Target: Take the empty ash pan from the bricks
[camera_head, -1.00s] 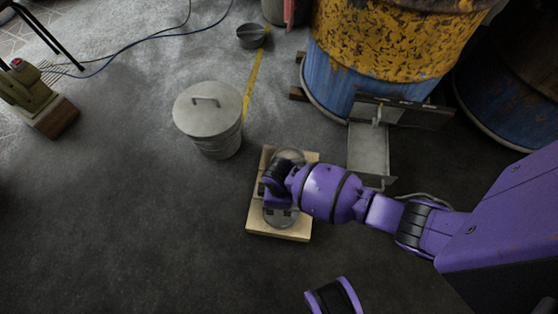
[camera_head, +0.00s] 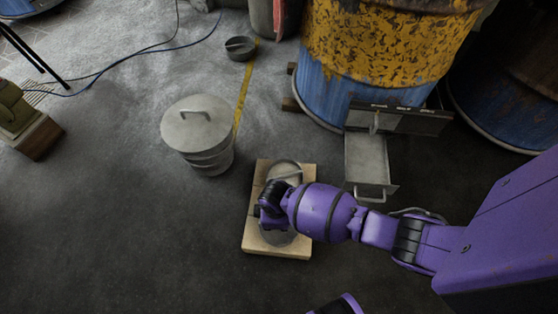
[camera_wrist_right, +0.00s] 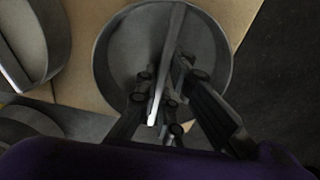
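The pale bricks (camera_head: 306,205) lie on the floor and carry two round grey metal pans. The near pan (camera_head: 282,242) is mostly hidden by my right gripper (camera_head: 268,216). In the right wrist view this pan (camera_wrist_right: 120,55) looks empty, with a bar handle (camera_wrist_right: 168,55) across its middle. My right gripper (camera_wrist_right: 165,85) is over the pan, with its fingers apart on either side of the bar. Whether they touch the bar I cannot tell. The far pan (camera_head: 287,168) sits behind; its edge also shows in the right wrist view (camera_wrist_right: 50,45). My left gripper is out of view.
A lidded metal bin (camera_head: 197,130) stands left of the bricks. The barrel oven (camera_head: 375,55) stands behind, with a drawer (camera_head: 368,165) pulled out close to my right arm. A dark pan (camera_head: 240,48) lies by a yellow floor strip (camera_head: 243,95). The near-left floor is clear.

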